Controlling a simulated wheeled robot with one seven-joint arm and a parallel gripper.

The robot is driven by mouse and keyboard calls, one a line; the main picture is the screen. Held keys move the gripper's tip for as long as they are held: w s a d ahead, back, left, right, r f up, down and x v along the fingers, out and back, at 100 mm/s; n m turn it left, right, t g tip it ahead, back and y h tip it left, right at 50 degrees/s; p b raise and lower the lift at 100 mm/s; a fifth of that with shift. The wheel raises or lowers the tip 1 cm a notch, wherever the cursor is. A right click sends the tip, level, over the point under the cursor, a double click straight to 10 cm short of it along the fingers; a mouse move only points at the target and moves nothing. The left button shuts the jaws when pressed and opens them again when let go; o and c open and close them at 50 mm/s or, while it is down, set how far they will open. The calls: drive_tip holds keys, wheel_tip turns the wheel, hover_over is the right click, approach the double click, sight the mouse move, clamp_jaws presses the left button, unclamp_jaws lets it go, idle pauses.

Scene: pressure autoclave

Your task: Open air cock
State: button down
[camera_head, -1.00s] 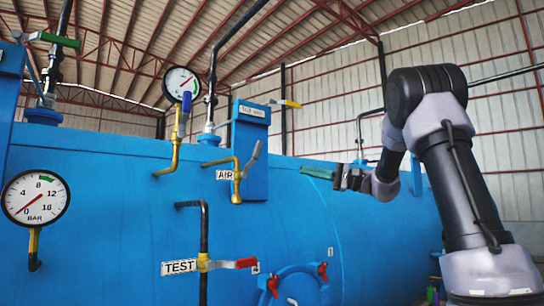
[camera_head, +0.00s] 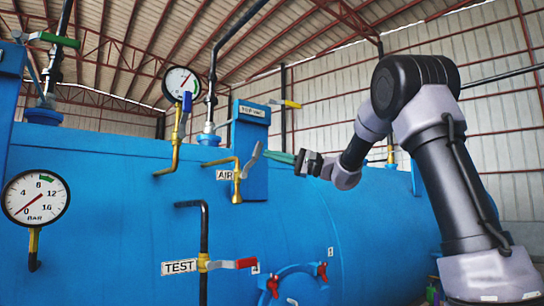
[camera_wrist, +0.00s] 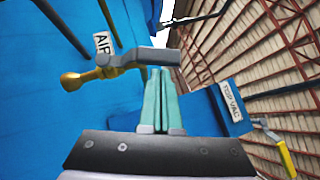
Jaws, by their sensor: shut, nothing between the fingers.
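The air cock is a brass valve (camera_head: 237,186) with a grey lever (camera_head: 251,160), beside the white AIR label (camera_head: 224,174). In the head view the lever slants up to the right. My gripper (camera_head: 266,155) points left, its green fingertips at or very near the lever. In the wrist view the grey lever (camera_wrist: 152,57) crosses just beyond the tips of my shut green fingers (camera_wrist: 158,72). The brass valve body (camera_wrist: 90,76) lies to their left. I cannot tell whether the fingertips touch the lever. Nothing is held between the fingers.
The blue autoclave (camera_head: 110,200) fills the lower view. A blue box (camera_head: 250,135) stands behind the lever. A TEST valve with a red handle (camera_head: 246,263) sits below. Pressure gauges (camera_head: 181,83) and (camera_head: 36,197) are at left. Free air lies right of the lever.

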sight(258, 146)
drive_tip(key=shift+a, duration=0.1)
drive_tip(key=a+r+n+h, duration=0.1)
drive_tip(key=s+a+r+n+g+h, duration=0.1)
drive_tip(key=n, duration=0.1)
drive_tip(key=shift+s+r, duration=0.15)
drive_tip(key=shift+s, duration=0.15)
drive_tip(key=shift+s+a+r+n+h, duration=0.1)
drive_tip(key=shift+s+a+n+h, duration=0.1)
drive_tip(key=shift+a+n+h, duration=0.25)
drive_tip(key=shift+d, duration=0.1)
